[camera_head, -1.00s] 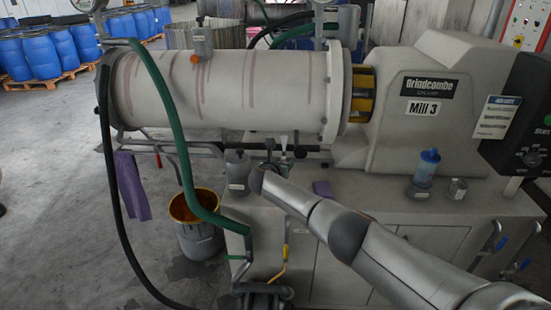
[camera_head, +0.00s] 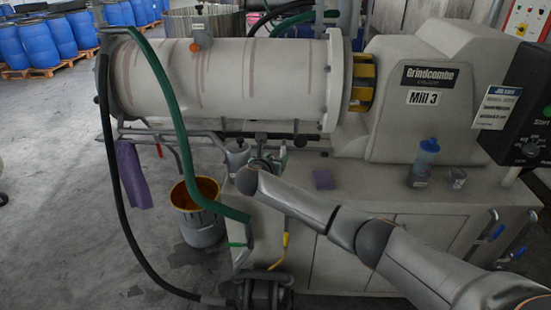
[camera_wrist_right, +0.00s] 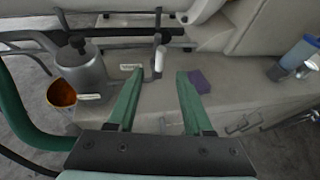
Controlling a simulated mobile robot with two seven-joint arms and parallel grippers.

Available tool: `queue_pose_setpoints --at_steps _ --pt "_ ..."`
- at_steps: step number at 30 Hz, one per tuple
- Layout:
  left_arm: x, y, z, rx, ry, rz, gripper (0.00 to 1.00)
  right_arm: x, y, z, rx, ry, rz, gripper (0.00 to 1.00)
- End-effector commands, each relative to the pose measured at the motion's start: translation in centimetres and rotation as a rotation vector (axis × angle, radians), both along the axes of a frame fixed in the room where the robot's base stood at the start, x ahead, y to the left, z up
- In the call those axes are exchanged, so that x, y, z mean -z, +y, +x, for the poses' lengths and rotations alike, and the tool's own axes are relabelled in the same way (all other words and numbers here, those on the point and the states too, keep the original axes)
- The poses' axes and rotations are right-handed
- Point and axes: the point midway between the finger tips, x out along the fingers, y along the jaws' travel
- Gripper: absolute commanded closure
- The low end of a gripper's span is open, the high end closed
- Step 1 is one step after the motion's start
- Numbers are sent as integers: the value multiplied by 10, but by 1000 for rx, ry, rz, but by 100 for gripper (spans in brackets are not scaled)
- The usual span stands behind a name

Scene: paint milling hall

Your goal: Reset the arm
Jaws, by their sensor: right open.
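My right arm reaches in from the lower right of the head view, over the mill's cabinet. My right gripper (camera_head: 272,161) is partly hidden behind its own wrist there. In the right wrist view its two green fingers (camera_wrist_right: 160,82) are apart with nothing between them. Beyond the fingers stands a small lever with a pale handle (camera_wrist_right: 159,60); I cannot tell its exact distance. A grey metal can (camera_wrist_right: 80,68) stands to the left of the fingers, and it also shows in the head view (camera_head: 237,155). My left gripper is not in view.
The mill's drum (camera_head: 235,85) lies above and behind the gripper. A purple block (camera_head: 323,179) and a blue bottle (camera_head: 426,160) stand on the cabinet top (camera_head: 375,193). A green hose (camera_head: 175,120) hangs at left, above an orange-filled bucket (camera_head: 195,200).

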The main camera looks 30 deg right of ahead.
Motion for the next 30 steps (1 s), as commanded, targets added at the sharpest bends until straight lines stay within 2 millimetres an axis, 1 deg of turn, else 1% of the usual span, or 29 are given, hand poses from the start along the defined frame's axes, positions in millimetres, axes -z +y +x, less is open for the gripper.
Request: queue_pose_setpoints --at_steps 13,15,17,20,21,23,24,26,27,29,30 --pt "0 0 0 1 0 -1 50 0 0 0 0 0 0 49" --pt "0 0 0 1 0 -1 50 5 2 -2 -2 0 13 49" --pt "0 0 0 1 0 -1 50 17 9 -5 -10 -3 50 49" --pt "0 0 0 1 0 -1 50 55 31 -19 -27 -17 184 49" --pt "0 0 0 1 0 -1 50 76 44 -29 -31 -24 267 49" --pt "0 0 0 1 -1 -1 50 109 66 -47 -27 -39 411 49" --pt "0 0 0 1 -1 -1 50 129 80 -61 -14 -49 516 49" --pt "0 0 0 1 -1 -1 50 156 101 -83 14 -66 674 49" --pt "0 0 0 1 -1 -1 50 173 114 -98 42 -76 779 49" --pt "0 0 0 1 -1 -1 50 194 131 -122 95 -94 932 49" --pt "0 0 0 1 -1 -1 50 206 141 -138 137 -106 1034 49"
